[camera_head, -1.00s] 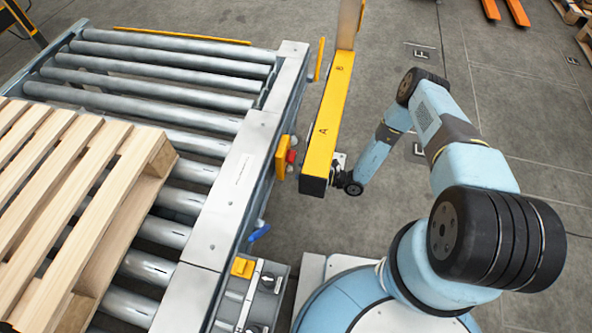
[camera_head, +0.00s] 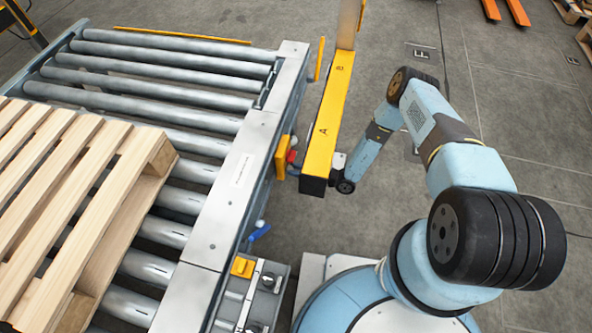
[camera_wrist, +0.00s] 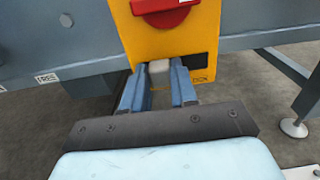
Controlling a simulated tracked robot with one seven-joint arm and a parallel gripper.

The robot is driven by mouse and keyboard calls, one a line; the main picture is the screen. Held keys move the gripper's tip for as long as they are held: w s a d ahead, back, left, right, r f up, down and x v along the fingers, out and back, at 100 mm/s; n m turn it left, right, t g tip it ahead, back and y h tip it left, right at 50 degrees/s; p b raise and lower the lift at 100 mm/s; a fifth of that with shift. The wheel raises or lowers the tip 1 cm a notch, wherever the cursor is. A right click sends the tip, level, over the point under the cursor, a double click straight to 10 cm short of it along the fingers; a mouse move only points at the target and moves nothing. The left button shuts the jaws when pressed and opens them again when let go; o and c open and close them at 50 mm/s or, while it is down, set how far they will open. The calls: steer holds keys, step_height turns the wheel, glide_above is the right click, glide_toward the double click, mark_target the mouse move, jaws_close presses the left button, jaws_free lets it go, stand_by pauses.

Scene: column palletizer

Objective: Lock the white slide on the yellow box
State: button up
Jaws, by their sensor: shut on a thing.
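The yellow box (camera_wrist: 192,38) fills the upper middle of the wrist view, with a red handle (camera_wrist: 165,10) at its top. The white slide (camera_wrist: 158,67) is a small pale block low on the box's front. My gripper (camera_wrist: 158,76) is shut on it, with one blue finger on each side. The fingers hide part of the slide and a dark label on the box. In the head view the yellow box (camera_head: 281,158) is on the conveyor's side. There my gripper and the slide are hidden behind the yellow beam.
A yellow beam (camera_head: 331,110) marked A and B stands close beside my wrist. The roller conveyor (camera_head: 170,75) carries a wooden pallet (camera_head: 75,190). A grey control panel (camera_head: 262,290) is near my base.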

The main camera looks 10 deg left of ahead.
jaws_close()
steer(key=shift+w, duration=0.1)
steer(key=shift+w+d, duration=0.15)
steer(key=shift+w, duration=1.55)
steer(key=o, duration=0.6)
jaws_free()
steer(key=shift+o, duration=0.2)
steer(key=shift+d, duration=0.1)
steer(key=s+d, duration=0.1)
steer(key=d, duration=1.2)
steer(key=shift+d, duration=0.3)
